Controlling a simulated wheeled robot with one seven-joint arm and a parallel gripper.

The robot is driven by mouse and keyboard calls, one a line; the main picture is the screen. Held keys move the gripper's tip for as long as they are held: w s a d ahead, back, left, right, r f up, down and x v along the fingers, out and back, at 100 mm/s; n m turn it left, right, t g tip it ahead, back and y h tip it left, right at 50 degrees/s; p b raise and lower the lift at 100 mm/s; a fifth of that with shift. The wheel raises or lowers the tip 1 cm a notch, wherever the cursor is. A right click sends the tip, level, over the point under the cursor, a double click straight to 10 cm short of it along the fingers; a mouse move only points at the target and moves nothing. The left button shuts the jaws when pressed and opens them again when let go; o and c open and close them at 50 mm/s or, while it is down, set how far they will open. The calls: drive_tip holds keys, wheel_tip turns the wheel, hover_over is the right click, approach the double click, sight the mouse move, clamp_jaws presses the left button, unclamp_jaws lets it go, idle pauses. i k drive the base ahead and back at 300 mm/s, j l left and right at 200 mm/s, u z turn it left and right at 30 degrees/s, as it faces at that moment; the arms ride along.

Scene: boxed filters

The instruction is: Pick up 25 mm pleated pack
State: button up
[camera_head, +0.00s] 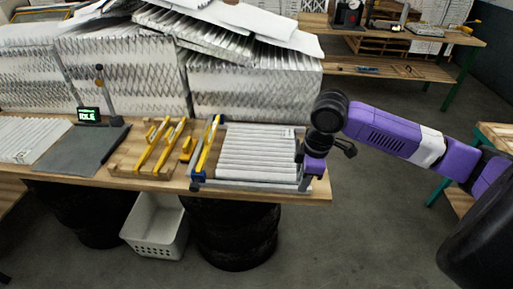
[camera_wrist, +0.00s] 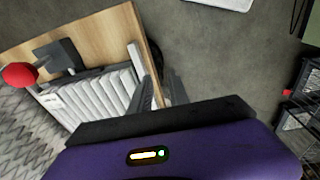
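A white pleated pack (camera_head: 256,153) lies flat in a grey frame with blue corner parts at the bench's right end. It has a small label near its far right corner; I cannot read it. In the wrist view the pack (camera_wrist: 97,99) shows at the left, ribbed and tilted. My gripper (camera_head: 309,180) points down beside the frame's right end. In the wrist view its two grey fingers (camera_wrist: 163,91) stand apart over the bench edge, with bare wood showing between them. I see nothing held. The fingertips are largely hidden in the head view.
Tall stacks of pleated white filters (camera_head: 255,92) stand behind, with loose sheets on top. Yellow clamps on a wooden rack (camera_head: 150,150), a dark mat (camera_head: 80,148) and a small display (camera_head: 88,114) are further left. A white basket (camera_head: 156,228) is below.

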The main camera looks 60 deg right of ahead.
sight(267, 154)
drive_tip(key=i+l, duration=0.7)
drive_tip(key=i, duration=0.05)
